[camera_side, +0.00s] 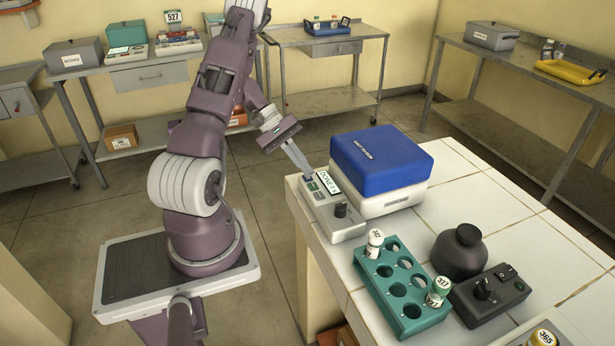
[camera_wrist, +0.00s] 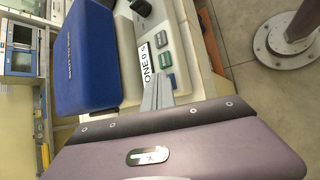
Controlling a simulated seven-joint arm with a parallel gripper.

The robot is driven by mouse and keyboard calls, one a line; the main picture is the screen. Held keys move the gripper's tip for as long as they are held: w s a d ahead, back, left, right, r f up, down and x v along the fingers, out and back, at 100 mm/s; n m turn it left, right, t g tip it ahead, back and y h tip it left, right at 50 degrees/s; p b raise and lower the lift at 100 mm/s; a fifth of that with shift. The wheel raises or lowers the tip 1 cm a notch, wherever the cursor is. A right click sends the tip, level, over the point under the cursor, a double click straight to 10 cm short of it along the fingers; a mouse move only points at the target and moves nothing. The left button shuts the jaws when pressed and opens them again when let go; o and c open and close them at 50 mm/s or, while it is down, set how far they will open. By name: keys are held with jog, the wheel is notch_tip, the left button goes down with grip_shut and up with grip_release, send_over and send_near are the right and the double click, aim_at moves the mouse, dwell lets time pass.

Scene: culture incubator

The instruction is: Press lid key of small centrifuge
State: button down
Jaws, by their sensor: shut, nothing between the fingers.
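The small centrifuge has a shut blue lid (camera_side: 380,158) on a white body (camera_side: 395,202), at the left end of the tiled bench; the lid also shows in the wrist view (camera_wrist: 86,55). Its front panel (camera_side: 345,228) carries a lit display (camera_side: 327,183), which seems to read DONE, small keys including a green key (camera_wrist: 166,58), and a dark knob (camera_side: 340,210). My gripper (camera_side: 307,174) is shut and empty, its fingers angled down to the panel's far end by the keys. The fingers also show in the wrist view (camera_wrist: 158,92). They hide part of the panel; I cannot tell whether they touch a key.
A teal rack (camera_side: 392,290) with capped vials stands in front of the centrifuge. A dark round vessel (camera_side: 460,252) and a black control box (camera_side: 489,291) sit to its right. The bench's left edge runs close beside the panel. Bare tiles lie right of the centrifuge.

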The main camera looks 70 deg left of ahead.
aim_at(304, 175)
dwell(0.4)
jog(key=shift+r, duration=0.75)
jog(key=shift+r, duration=2.5)
